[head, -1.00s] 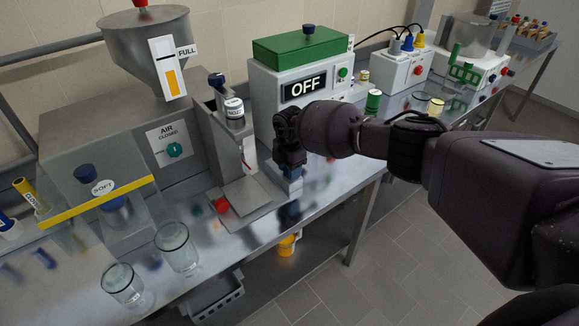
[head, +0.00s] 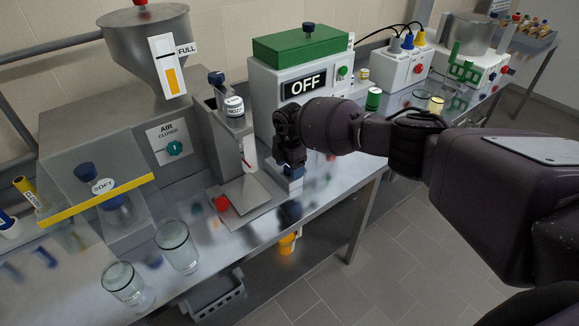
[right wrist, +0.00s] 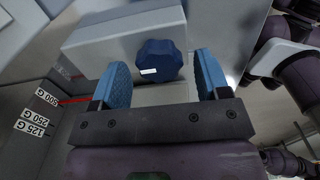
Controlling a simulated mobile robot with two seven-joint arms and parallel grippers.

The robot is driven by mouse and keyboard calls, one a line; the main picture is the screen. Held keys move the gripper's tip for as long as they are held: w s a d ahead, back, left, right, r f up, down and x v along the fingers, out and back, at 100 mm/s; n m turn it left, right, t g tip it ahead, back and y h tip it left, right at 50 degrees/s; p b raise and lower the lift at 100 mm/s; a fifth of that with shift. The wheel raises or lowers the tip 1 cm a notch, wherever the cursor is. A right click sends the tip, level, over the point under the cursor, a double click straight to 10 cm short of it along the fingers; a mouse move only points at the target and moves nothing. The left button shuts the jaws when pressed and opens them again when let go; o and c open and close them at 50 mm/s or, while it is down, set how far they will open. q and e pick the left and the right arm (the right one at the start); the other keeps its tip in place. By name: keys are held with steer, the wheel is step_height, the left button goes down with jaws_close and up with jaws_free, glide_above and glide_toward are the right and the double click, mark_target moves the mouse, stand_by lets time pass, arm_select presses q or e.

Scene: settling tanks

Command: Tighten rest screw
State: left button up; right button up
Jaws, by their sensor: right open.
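A dark blue lobed knob (right wrist: 160,60) with a small white mark shows in the right wrist view, on a pale grey block (right wrist: 100,45); I take it for the rest screw. My right gripper (right wrist: 162,76) is open, with one blue finger pad on each side of the knob and visible gaps to both. The knob lies near the fingertips, and I cannot tell how far beyond them. In the head view my right gripper (head: 293,168) points down at the right side of the steel filling machine, beside its tray. It hides most of the knob there. My left gripper is not in view.
The steel machine (head: 85,130) with its hopper (head: 148,45) stands left. A box marked OFF (head: 262,95) stands close behind my right gripper. A scale with gram labels (right wrist: 35,118) is at the wrist view's left. Two glass jars (head: 176,247) stand near the front edge.

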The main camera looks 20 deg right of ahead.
step_height(320, 180, up, 10)
steer(key=shift+r, duration=0.2)
stand_by(0.5)
